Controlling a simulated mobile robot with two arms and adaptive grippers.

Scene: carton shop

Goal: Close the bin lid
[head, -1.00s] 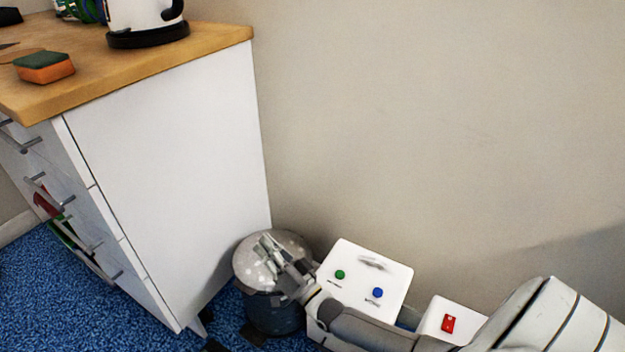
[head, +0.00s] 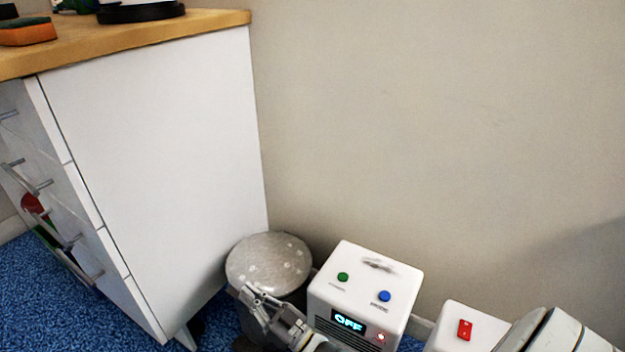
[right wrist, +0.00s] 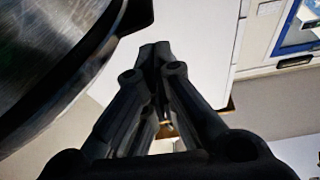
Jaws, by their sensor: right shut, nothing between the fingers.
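The bin stands on the floor between the white cabinet and a white box. Its round, speckled grey lid (head: 268,259) appears to lie across the top of the bin body, which is partly hidden by my arm. I cannot tell whether the lid is fully seated. My right gripper (head: 252,292) is shut and empty, at the near edge of the lid in the head view. In the right wrist view, the shut fingers (right wrist: 155,50) point up the picture, with a large round metal edge (right wrist: 75,75), probably the bin's, to their left. My left gripper is not in view.
The white cabinet (head: 150,170) with a wooden top (head: 215,21) stands close left of the bin. The white box (head: 375,270) with green and blue buttons and an "OFF" display is close right. Another white box with a red switch (head: 464,330) is farther right. The wall is behind.

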